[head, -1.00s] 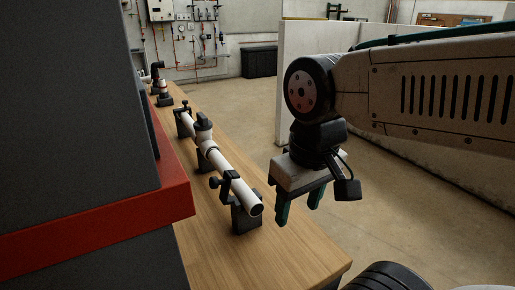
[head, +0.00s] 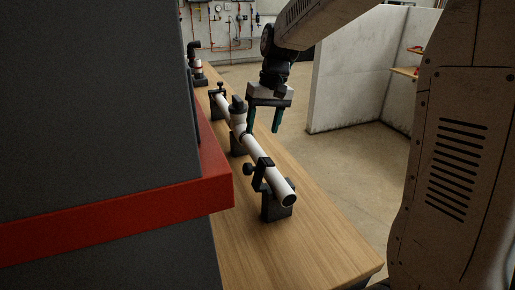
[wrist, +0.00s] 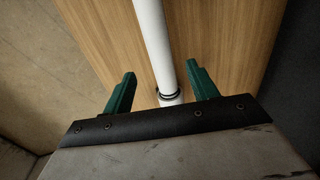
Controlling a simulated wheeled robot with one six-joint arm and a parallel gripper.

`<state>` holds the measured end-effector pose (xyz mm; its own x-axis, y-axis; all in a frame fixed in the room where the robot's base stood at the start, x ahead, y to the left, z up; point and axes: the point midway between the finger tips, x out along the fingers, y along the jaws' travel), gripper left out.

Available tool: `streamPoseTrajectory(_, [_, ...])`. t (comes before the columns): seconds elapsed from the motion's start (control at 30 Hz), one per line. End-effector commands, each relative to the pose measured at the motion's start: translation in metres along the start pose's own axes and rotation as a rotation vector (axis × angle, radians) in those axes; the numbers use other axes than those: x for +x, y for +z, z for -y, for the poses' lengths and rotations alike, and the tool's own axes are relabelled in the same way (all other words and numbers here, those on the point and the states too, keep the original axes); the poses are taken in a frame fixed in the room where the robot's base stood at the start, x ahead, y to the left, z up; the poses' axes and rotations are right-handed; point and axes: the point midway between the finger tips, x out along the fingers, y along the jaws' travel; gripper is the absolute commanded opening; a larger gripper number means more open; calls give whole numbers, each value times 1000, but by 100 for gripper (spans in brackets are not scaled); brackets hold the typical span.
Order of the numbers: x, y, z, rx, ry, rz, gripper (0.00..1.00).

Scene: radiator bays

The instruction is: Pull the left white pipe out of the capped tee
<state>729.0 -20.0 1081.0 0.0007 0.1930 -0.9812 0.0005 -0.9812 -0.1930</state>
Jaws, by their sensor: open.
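A white pipe run lies along the bench in the head view. It has a near white pipe (head: 263,156), a capped tee (head: 238,121) with a dark cap, and a far white pipe (head: 222,103). I cannot tell for sure which one is the left pipe. My gripper (head: 263,129) is open, its green fingers pointing down close to the near pipe and tee. In the wrist view a white pipe (wrist: 152,40) runs between the open fingers, apart from both, with a dark ring (wrist: 169,94) around it. Its lower part is hidden behind my gripper's body.
A black clamp stand (head: 276,208) holds the near pipe's end, and a far clamp (head: 218,89) stands at the other end. A dark cabinet with a red band (head: 130,208) blocks the left. The wooden bench top (head: 315,230) is clear at the right.

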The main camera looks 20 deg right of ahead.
Motion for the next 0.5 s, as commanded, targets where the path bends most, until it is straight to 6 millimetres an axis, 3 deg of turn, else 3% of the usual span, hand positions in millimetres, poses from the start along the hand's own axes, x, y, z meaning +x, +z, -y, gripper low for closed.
streamPoseTrajectory(0.5, [70, -3, 0, 1, -3, 2, 58])
